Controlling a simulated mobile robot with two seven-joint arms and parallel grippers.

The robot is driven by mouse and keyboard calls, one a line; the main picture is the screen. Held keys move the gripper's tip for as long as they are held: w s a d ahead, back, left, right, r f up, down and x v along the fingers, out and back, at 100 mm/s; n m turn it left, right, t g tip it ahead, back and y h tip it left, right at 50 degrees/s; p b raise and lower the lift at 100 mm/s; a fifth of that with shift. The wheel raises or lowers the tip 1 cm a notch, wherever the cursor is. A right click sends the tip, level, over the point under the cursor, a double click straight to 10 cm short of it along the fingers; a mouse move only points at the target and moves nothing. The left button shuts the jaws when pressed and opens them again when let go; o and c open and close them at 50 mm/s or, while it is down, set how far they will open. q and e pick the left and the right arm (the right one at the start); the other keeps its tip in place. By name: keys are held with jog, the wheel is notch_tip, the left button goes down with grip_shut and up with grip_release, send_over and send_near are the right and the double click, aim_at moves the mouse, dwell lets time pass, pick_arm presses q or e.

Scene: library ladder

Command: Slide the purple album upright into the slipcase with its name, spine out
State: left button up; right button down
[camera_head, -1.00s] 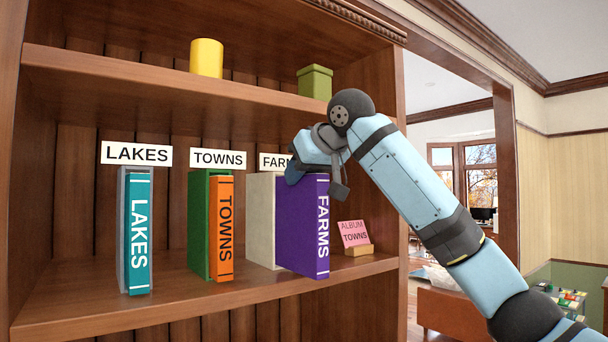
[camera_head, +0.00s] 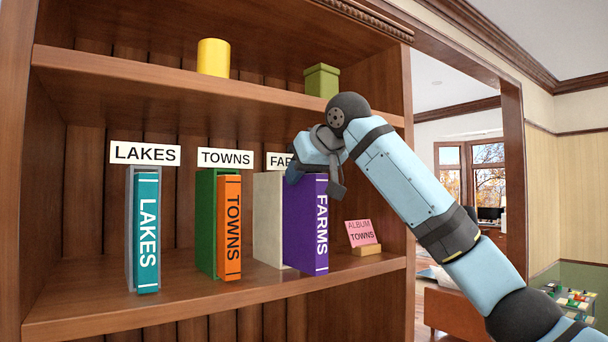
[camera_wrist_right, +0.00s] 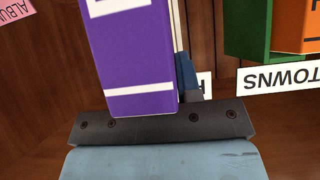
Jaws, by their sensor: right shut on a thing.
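The purple album (camera_head: 302,225) stands upright on the middle shelf, its spine lettered FARMS facing out. It also fills the centre of the right wrist view (camera_wrist_right: 130,55). The cream slipcase (camera_head: 268,220) stands directly behind it, under the FARMS sign (camera_head: 279,161), which is partly hidden by my gripper. The album appears partly inside the slipcase, its front part still sticking out; the slipcase's opening is hidden. My right gripper (camera_head: 308,178) is shut on the album's top. My left gripper is not in view.
To the left stand the orange TOWNS album (camera_head: 229,228) in a green slipcase (camera_head: 205,222) and the teal LAKES album (camera_head: 147,232) in a grey slipcase (camera_head: 129,228). A pink card (camera_head: 361,233) sits at the right. Above are a yellow cylinder (camera_head: 213,58) and a green box (camera_head: 321,80).

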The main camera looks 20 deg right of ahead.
jog(key=shift+w+a, duration=0.3)
jog(key=shift+w, duration=0.35)
jog(key=c, duration=0.7)
grip_release()
jog(key=shift+c, duration=0.2)
jog(key=shift+s+d+r, duration=0.1)
jog(key=shift+s, duration=0.1)
jog(key=b+v, duration=0.4)
jog(key=v, duration=0.9)
jog(key=shift+r, duration=0.25)
